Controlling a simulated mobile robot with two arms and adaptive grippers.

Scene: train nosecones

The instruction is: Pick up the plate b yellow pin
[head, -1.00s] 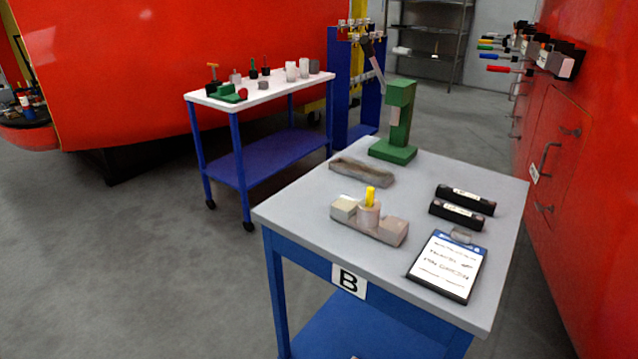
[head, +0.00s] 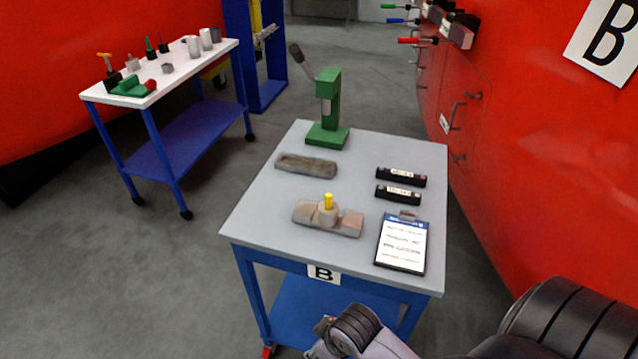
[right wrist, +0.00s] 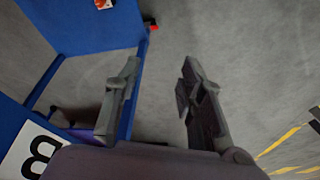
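The yellow pin (head: 328,202) stands upright in the round boss of a beige stepped block (head: 342,222) on the grey top of table B (head: 262,205). In the head view my right arm comes in at the lower right, below the table's front edge and well apart from the pin. In the right wrist view my right gripper (right wrist: 158,92) is open, with nothing between its fingers. The pin is not in the right wrist view. My left gripper is not in view.
A green press (head: 328,115), a rough grey bar (head: 305,165), two black boxes (head: 400,177) and a clipboard (head: 401,245) share the tabletop. A white-topped cart (head: 165,75) stands left. A red wall (head: 540,150) rises close on the right.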

